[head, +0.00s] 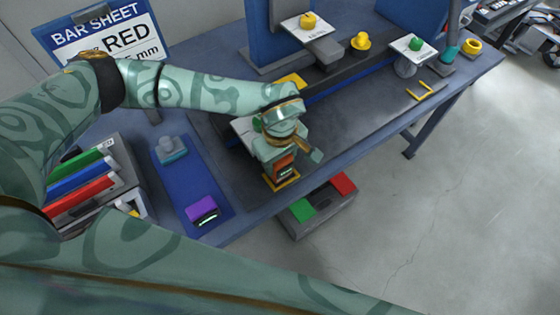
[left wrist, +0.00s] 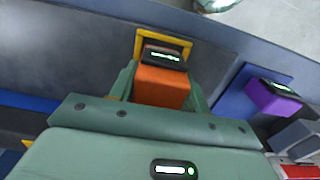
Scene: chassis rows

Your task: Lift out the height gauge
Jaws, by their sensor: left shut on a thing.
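An orange gauge (head: 284,171) with a dark top and a small lit display is between the fingers of my left gripper (head: 281,158), which is shut on it. In the left wrist view the orange gauge (left wrist: 160,88) is upright between the green fingers. A yellow frame (head: 293,180) is at its foot, near the bench's front edge; the frame also shows in the left wrist view (left wrist: 187,47). I cannot tell whether the gauge touches the bench. My right gripper is not in view.
A purple gauge (head: 202,210) stands on a blue mat (head: 180,184) to the left. Files in a rack (head: 128,165) stand further left. A grey bin (head: 318,216) with red and green parts is below the front edge. An empty yellow frame (head: 420,90) lies to the right.

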